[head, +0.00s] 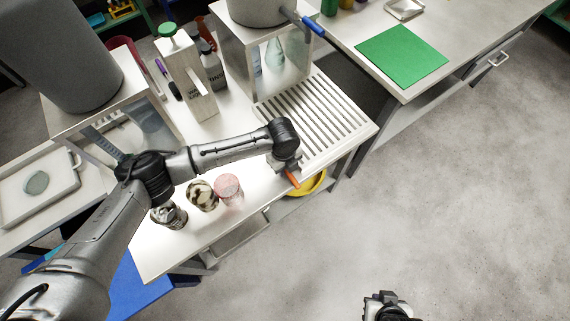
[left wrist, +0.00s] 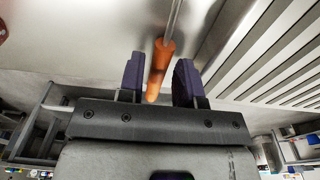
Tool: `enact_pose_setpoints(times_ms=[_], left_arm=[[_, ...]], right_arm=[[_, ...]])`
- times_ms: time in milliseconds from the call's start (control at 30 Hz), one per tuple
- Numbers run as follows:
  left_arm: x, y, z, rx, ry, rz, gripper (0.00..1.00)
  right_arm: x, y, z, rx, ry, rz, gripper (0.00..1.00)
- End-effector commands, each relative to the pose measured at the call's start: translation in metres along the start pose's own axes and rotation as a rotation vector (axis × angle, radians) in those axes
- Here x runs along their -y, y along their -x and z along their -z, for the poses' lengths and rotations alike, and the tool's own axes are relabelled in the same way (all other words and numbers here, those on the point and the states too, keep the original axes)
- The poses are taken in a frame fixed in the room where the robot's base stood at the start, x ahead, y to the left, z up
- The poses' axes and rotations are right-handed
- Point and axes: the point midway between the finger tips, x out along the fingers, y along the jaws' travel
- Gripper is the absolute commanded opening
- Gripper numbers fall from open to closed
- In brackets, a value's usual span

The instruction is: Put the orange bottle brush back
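The orange bottle brush shows by its orange handle (head: 293,180) at the front edge of the white bench, beside the slatted rack. In the left wrist view the handle (left wrist: 159,68) lies between the two purple fingers, with a thin metal rod running up from it; its bristles are out of sight. My left gripper (left wrist: 160,82) is open around the handle, with a gap showing on its sides. In the head view the left gripper is mostly hidden by its wrist. My right gripper (head: 385,300) is low over the floor, away from the bench; its fingers are unclear.
A slatted drying rack (head: 312,122) lies right of the left wrist. A pink-lidded jar (head: 229,188) and two patterned jars (head: 201,195) stand near the forearm. A yellow bowl (head: 307,184) is below the bench edge. A green sheet (head: 400,57) lies on the right-hand bench.

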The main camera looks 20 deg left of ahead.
Motion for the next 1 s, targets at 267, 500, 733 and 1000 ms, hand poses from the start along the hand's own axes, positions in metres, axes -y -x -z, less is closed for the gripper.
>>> enact_pose_setpoints(times_ms=[267, 500, 733, 1000], left_arm=[[0.000, 0.000, 0.000, 0.000, 0.000, 0.000, 0.42], [0.000, 0.017, 0.000, 0.001, 0.000, 0.002, 0.42], [0.000, 0.060, 0.000, 0.001, -0.001, 0.002, 0.42], [0.000, 0.103, 0.000, 0.000, 0.001, 0.001, 0.42]], right_arm=[[0.002, 0.000, 0.001, -0.001, -0.005, 0.004, 0.00], [0.003, 0.006, 0.003, -0.002, -0.009, 0.007, 0.00], [0.002, 0.020, 0.007, -0.002, -0.009, 0.007, 0.00], [0.001, 0.031, 0.010, -0.001, -0.006, 0.005, 0.00]])
